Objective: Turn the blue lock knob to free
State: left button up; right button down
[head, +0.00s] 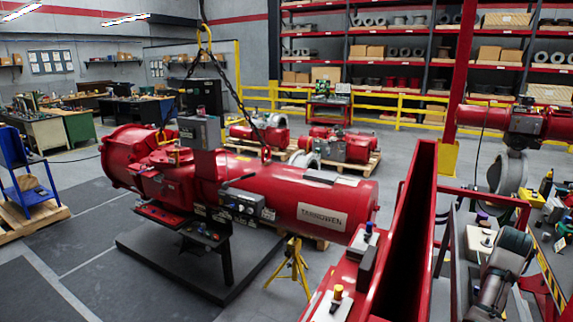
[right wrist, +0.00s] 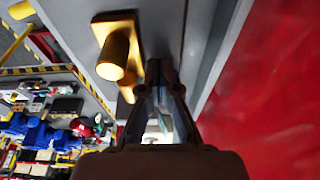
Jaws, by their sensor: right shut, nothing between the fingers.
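In the head view, a small blue-topped knob (head: 369,227) stands on a red housing at centre right. A yellow knob (right wrist: 117,55) on a yellow plate is just left of the fingertips, with a gap between. Another yellow part is partly hidden behind the fingers. I cannot make out a blue knob near the fingertips. My left gripper is not in view.
A tall red wall (head: 403,245) rises beside the knobs; a red surface (right wrist: 265,95) fills the right of the wrist view. A large red actuator (head: 245,190) stands at centre left. A cluttered bench is at right. Open floor lies at left.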

jog(key=shift+w+d+v, duration=0.1)
jog(key=shift+w+v, duration=0.05)
jog(key=shift+v, duration=0.85)
jog(key=shift+w+d+v, duration=0.15)
jog(key=shift+w+v, duration=0.05)
jog(key=shift+v, duration=0.8)
jog(key=shift+w+d+v, duration=0.1)
jog(key=shift+w+v, duration=0.05)
jog(key=shift+v, duration=0.85)
jog(key=shift+r, duration=0.15)
jog(key=shift+a, duration=0.1)
